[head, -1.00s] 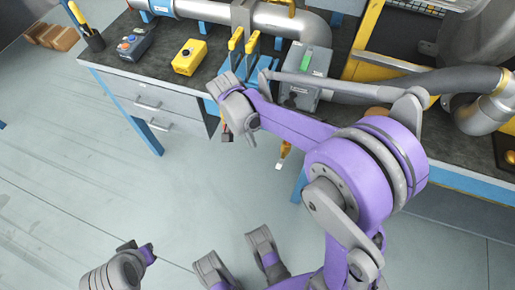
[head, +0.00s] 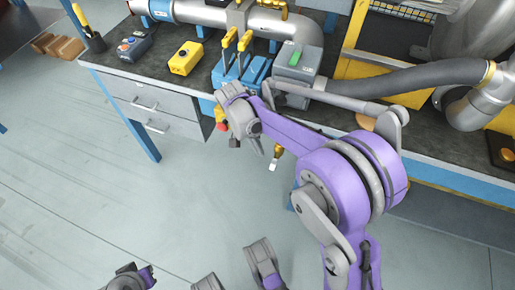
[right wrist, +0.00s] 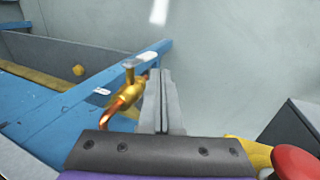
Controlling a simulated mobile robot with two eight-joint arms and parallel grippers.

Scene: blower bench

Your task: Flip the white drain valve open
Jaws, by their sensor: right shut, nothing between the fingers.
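The drain valve (head: 276,157) hangs under the front edge of the bench, with a brass body and a pale tip. In the right wrist view its brass body (right wrist: 126,92) joins a copper-coloured pipe, and a small white lever (right wrist: 147,57) shows at its top. My right gripper (head: 256,148) is close to the valve, at its left in the head view. In the right wrist view its fingers (right wrist: 160,73) are shut and empty, just right of the brass body. Whether they touch the lever I cannot tell.
A red knob (right wrist: 296,161) on a yellow housing is close at the right wrist view's lower right. The blue bench frame (right wrist: 85,88) runs beside the valve. A grey box (head: 298,62) and yellow-handled levers (head: 237,42) stand on the bench. The floor in front is clear.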

